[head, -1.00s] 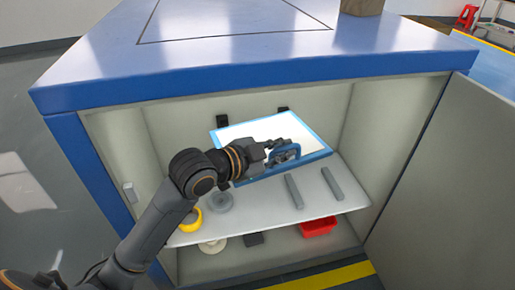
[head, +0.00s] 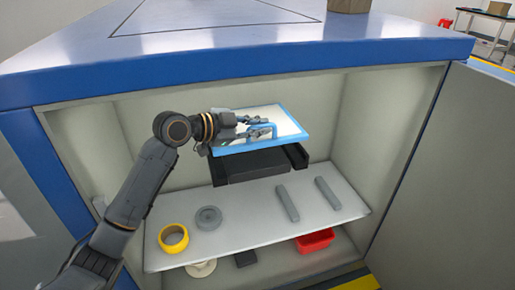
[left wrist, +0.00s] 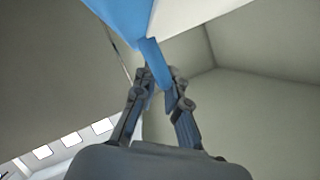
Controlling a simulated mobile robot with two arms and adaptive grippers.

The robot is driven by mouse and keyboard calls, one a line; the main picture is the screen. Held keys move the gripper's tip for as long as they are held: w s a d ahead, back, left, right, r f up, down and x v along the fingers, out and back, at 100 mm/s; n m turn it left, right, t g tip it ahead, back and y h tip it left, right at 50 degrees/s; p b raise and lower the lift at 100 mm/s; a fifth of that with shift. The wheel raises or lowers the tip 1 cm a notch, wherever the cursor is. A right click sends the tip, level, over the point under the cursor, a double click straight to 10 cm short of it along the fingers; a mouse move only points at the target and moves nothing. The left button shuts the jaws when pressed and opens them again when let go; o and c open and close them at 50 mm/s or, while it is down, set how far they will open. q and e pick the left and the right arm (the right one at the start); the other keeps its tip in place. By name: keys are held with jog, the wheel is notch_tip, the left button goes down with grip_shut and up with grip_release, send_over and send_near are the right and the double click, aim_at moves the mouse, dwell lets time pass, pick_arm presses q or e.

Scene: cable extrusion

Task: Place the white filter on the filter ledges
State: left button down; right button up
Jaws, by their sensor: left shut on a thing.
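The white filter (head: 279,117) is a flat white panel in a blue frame with a blue handle at its front. It is inside the open cabinet, roughly level, just above the black filter ledges (head: 257,166). I cannot tell whether it touches them. My left gripper (head: 268,129) is shut on the blue handle, and comes in from the left. In the left wrist view the fingers (left wrist: 160,92) pinch the blue handle (left wrist: 154,62), with the blue frame and white face above. The back parts of the ledges are hidden under the filter. My right gripper is not in view.
The grey shelf (head: 245,222) below holds a yellow tape roll (head: 173,238), a grey roll (head: 208,217) and two grey bars (head: 287,203). A red bin (head: 315,241) sits beneath it. The blue cabinet top (head: 250,62) is overhead and the open door (head: 455,190) stands right.

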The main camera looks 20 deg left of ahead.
pick_arm(q)
jog(key=w+f, duration=0.1)
jog(key=f, duration=0.1)
jog(key=w+a+f+b, duration=0.1)
jog(key=w+f, duration=0.1)
jog(key=shift+w+f, duration=0.1)
jog(key=shift+f, duration=0.15)
jog(key=shift+w+a+f, duration=0.15)
jog(key=shift+w+f, duration=0.15)
jog(key=shift+f, duration=0.05)
jog(key=shift+w+a+f+b, duration=0.1)
jog(key=shift+f+b, duration=0.1)
jog(key=shift+f, duration=0.65)
jog(key=shift+w+f+b, duration=0.1)
jog(key=shift+f+b, duration=0.05)
jog(key=shift+f, duration=0.7)
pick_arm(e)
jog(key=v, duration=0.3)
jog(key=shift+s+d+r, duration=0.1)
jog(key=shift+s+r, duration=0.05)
pick_arm(q)
jog(key=shift+f, duration=0.1)
jog(key=shift+f+b, duration=0.55)
jog(key=shift+b, duration=0.1)
jog(key=c, duration=1.4)
grip_release()
jog(key=shift+s+f, duration=0.1)
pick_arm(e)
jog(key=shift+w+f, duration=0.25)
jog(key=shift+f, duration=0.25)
